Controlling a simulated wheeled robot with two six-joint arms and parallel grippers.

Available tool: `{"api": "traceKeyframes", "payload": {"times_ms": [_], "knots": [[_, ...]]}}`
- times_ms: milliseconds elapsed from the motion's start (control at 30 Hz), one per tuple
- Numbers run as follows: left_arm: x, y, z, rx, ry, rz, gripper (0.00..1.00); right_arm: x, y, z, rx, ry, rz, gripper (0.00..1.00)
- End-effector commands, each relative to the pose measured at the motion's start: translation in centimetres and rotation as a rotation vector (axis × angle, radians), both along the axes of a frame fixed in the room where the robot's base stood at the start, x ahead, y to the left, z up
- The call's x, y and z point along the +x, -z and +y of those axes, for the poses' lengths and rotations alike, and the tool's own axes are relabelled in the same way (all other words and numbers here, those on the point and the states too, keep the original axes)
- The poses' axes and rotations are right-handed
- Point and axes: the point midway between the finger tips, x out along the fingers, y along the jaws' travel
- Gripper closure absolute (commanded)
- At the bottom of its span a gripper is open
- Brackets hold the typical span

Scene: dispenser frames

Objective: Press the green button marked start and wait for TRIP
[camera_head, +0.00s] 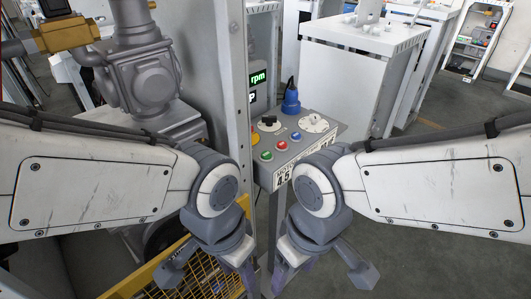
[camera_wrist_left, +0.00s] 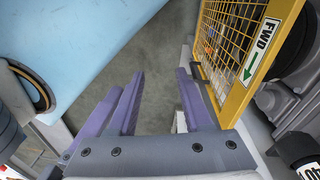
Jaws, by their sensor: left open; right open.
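A grey control box (camera_head: 300,163) stands between my arms in the head view, with its sloped top facing me. A green button (camera_head: 266,155) is at its near left corner, with a red button (camera_head: 281,145) and a blue one (camera_head: 296,135) beside it. A display (camera_head: 258,77) reads "rpm" in green; the rest is hidden behind a post. My left gripper (camera_head: 246,282) hangs low, below the box and apart from it. Its purple fingers are open and empty in the left wrist view (camera_wrist_left: 160,80). My right gripper (camera_head: 282,275) hangs low beside it; its fingertips are partly hidden.
A grey post (camera_head: 238,80) rises just left of the box. A yellow mesh guard (camera_head: 205,270) stands low on the left and shows close by in the left wrist view (camera_wrist_left: 240,50). Pump machinery (camera_head: 145,80) fills the left. White cabinets (camera_head: 350,75) stand behind; floor is open at right.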

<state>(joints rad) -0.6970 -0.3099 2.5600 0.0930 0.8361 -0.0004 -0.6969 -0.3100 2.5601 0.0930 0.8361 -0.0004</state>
Motion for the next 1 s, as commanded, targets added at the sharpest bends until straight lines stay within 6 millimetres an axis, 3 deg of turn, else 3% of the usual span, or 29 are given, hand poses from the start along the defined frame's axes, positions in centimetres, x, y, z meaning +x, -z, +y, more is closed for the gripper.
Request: {"api": "traceKeyframes", "payload": {"times_ms": [200,333,1000], "knots": [[0.0,0.0,0.0,0.0,0.0,0.0,0.5,0.0,0.0,0.0,0.0,0.0,0.0,0.26],[0.0,0.0,0.0,0.0,0.0,0.0,1.0,0.0,0.0,0.0,0.0,0.0,0.0,0.26],[0.0,0.0,0.0,0.0,0.0,0.0,1.0,0.0,0.0,0.0,0.0,0.0,0.0,0.26]]}}
